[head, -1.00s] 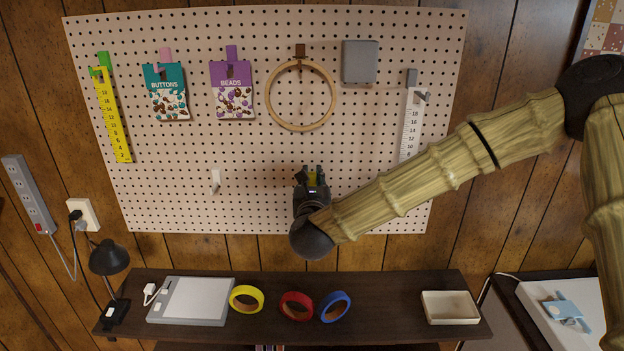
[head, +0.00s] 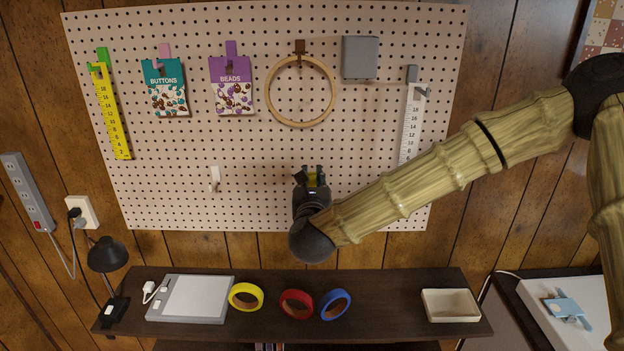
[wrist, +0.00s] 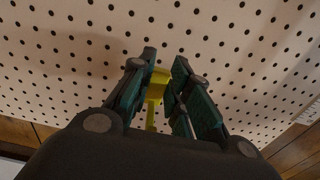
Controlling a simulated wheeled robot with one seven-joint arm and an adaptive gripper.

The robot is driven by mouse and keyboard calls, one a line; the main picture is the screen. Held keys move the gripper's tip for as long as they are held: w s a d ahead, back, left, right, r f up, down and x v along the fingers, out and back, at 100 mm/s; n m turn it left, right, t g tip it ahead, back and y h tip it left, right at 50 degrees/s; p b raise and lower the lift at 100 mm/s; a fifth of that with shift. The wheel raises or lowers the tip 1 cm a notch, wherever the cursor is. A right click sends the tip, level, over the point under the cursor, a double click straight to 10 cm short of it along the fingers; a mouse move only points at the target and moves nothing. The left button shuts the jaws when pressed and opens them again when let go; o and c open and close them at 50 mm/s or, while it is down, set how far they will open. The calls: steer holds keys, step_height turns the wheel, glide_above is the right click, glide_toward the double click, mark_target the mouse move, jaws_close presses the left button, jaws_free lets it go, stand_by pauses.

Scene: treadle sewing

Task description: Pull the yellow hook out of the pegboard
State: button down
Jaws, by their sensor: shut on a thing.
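The yellow hook (wrist: 157,88) sits between the two fingers of my gripper (wrist: 168,90) in the wrist view, and the gripper is shut on it. In the head view my gripper (head: 313,174) is in front of the lower middle of the pegboard (head: 260,205).
A white hook (head: 214,180) is on the board to the left. A wooden hoop (head: 270,110) hangs above my gripper. Below, a dark shelf (head: 385,305) holds yellow tape (head: 234,296), red tape (head: 285,302), blue tape (head: 325,305) and a cream tray (head: 450,319). The board around my gripper is mostly bare.

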mark_target(312, 177)
steer(key=shift+s+b, duration=0.6)
steer(key=shift+s, duration=1)
